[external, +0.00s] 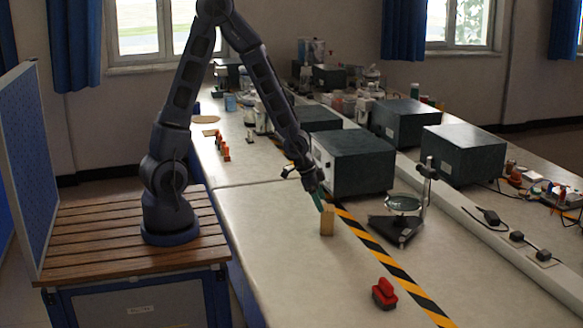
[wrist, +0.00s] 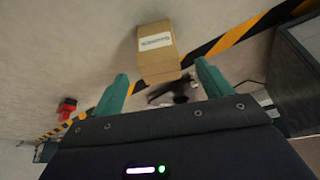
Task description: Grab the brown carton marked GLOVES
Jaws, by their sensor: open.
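The brown carton (external: 327,221) stands upright on the pale bench top, just left of the striped tape. In the wrist view the carton (wrist: 158,58) shows a white label whose print is too small to read surely. My gripper (external: 322,203) is right at the carton in the external view. In the wrist view its two teal fingers (wrist: 162,78) are spread apart, with the carton just ahead of the gap between them. I cannot tell whether a finger touches it. Part of the carton's top is hidden by the gripper in the external view.
Yellow-black tape (external: 385,261) runs along the bench beside the carton. A magnifier stand (external: 398,228) and a dark instrument box (external: 353,163) stand to the right and behind. A red object (external: 384,293) lies nearer the camera. The bench left of the carton is clear.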

